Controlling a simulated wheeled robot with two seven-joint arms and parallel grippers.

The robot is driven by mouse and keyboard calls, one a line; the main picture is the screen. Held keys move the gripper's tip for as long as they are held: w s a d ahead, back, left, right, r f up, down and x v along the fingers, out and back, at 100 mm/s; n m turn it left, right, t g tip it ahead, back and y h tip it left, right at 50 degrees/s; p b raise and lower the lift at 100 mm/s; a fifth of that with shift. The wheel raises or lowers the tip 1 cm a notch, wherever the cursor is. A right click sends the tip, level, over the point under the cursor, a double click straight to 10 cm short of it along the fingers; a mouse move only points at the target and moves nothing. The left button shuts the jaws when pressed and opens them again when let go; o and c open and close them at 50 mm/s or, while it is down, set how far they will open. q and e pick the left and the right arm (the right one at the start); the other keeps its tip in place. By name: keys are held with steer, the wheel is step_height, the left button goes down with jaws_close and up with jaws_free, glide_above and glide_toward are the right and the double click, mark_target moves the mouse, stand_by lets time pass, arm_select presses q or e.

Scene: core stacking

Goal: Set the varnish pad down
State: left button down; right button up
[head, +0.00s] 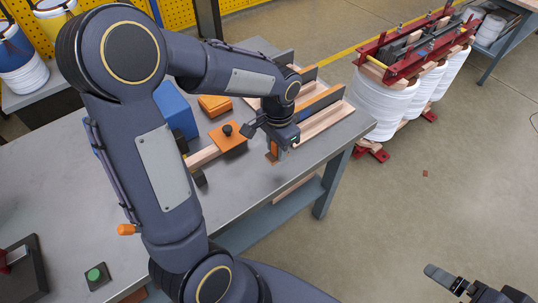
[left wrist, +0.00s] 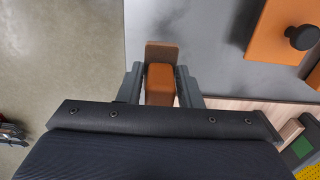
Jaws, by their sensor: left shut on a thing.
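The varnish pad (left wrist: 160,80), an orange-brown block with a darker brown flat end, is between the fingers of my left gripper (left wrist: 160,92) in the left wrist view. The fingers are shut on its sides. In the head view my left gripper (head: 279,143) points down near the bench's right edge, and a small orange-brown part of the pad (head: 271,156) shows below it. I cannot tell whether the pad touches the grey bench (head: 285,175). My right gripper (head: 455,284) is at the bottom right over the floor; its jaw state is unclear.
An orange plate with a black knob (head: 229,136) lies left of my left gripper, on a wooden strip. Wooden strips and grey bars (head: 325,108) lie behind it. A blue box (head: 176,110) and orange block (head: 214,105) stand farther left. The bench front is mostly bare.

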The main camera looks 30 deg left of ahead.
arm_select(q)
steer(key=shift+a+f, duration=0.9)
steer(key=shift+f, duration=0.2)
steer(key=shift+a+f, duration=0.2)
steer(key=shift+f, duration=1.55)
steer(key=shift+f+b, duration=0.2)
steer(key=shift+b, duration=0.1)
steer(key=c, duration=1)
jaws_free()
steer(key=shift+r, duration=0.1)
